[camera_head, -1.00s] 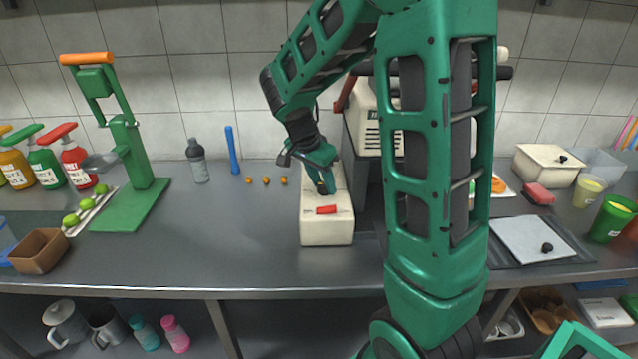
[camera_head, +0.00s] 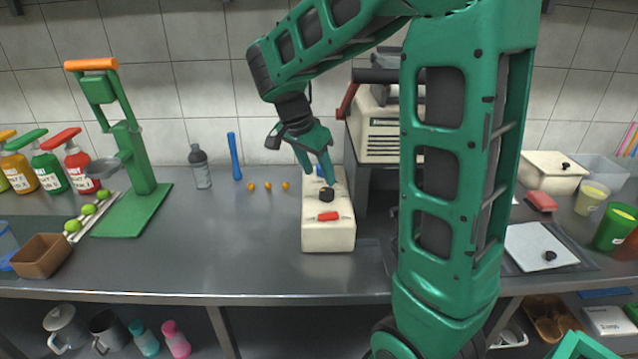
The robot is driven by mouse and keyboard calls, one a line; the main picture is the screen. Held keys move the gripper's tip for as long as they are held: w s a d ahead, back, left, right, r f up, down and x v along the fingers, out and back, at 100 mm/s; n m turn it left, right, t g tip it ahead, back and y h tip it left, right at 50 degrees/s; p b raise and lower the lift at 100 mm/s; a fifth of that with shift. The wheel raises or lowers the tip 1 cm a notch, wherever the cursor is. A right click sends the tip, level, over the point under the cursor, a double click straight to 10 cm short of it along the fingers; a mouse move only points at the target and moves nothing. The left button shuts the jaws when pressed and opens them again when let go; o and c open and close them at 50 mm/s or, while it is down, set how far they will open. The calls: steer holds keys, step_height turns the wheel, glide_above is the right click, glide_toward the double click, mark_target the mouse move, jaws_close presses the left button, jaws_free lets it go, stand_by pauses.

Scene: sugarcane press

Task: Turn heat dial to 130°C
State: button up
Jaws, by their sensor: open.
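A cream box-shaped unit (camera_head: 328,237) stands on the counter in the middle of the view. On its top are a red switch (camera_head: 328,216) near the front and a round black dial (camera_head: 327,194) behind it. A small blue part shows further back, partly hidden by my gripper. My gripper (camera_head: 328,180) is open and points down over the unit, just behind the dial. I cannot tell whether a finger touches the dial. The dial's markings are too small to read.
A cream and dark machine with a red lever (camera_head: 347,100) stands behind the unit to the right. A green press (camera_head: 132,165), a grey bottle (camera_head: 200,168) and a blue stick (camera_head: 234,158) stand to the left.

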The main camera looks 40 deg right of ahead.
steer(key=v, duration=0.3)
steer(key=shift+a+r, duration=0.2)
steer(key=shift+r, duration=0.15)
steer(key=s+a+f+n+t+y, duration=0.35)
steer(key=s+a+n, duration=0.65)
steer(key=n, duration=0.5)
steer(key=s+d+f+m+g, duration=0.1)
steer(key=s+d+m+g, duration=0.1)
steer(key=s+d, duration=0.3)
steer(key=s+d+f+m+g+y, duration=0.1)
steer(key=s+d, duration=0.4)
steer(key=s, duration=0.7)
steer(key=m+g, duration=0.1)
steer(key=m, duration=0.1)
steer(key=shift+s+d+f+m+g, duration=0.2)
steer(key=shift+d+m+g, duration=0.05)
steer(key=shift+m+g, duration=0.15)
